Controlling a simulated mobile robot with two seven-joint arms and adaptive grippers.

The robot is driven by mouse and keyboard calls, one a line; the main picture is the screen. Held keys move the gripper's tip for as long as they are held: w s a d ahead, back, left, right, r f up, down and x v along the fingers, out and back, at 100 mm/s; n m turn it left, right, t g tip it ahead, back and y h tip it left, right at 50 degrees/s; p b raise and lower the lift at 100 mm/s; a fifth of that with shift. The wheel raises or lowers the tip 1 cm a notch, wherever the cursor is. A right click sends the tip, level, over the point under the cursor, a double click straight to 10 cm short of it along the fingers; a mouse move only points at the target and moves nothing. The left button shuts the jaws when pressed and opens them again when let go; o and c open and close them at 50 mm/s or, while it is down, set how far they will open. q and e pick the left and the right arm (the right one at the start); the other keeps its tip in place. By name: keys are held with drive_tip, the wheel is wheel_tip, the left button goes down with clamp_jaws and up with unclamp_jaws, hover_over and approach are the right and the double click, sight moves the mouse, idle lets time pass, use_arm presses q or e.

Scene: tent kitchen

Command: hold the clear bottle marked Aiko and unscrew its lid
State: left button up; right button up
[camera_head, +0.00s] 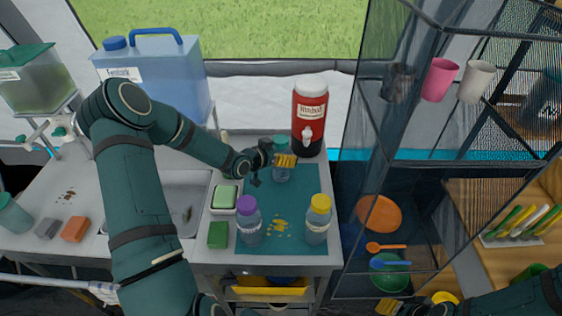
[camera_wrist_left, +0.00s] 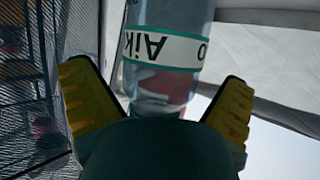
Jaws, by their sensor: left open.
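The clear bottle marked Aiko (camera_head: 282,174) stands upright at the back of the teal mat, with a bluish-green lid on top. In the left wrist view the bottle (camera_wrist_left: 170,50) shows its white label with "Aik" readable. My left gripper (camera_head: 284,161) is at the bottle's upper part. Its yellow fingers stand apart on either side of the bottle in the wrist view, with gaps, not closed on it. My right gripper (camera_head: 416,302) is low at the bottom right, away from the bottle, its yellow fingers apart and empty.
A purple-lidded bottle (camera_head: 249,222) and a yellow-lidded bottle (camera_head: 317,220) stand at the front of the teal mat (camera_head: 284,244). A red drink dispenser (camera_head: 309,115) stands behind. A soap dish (camera_head: 225,197) and green sponge (camera_head: 218,235) are left. A dark mesh shelf (camera_head: 385,150) is right.

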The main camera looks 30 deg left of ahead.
sight(281, 139)
use_arm(q)
drive_tip(key=shift+w, duration=0.2)
drive_tip(key=c, duration=1.3)
wheel_tip(281, 139, up, 10)
drive_tip(key=shift+p, duration=0.45)
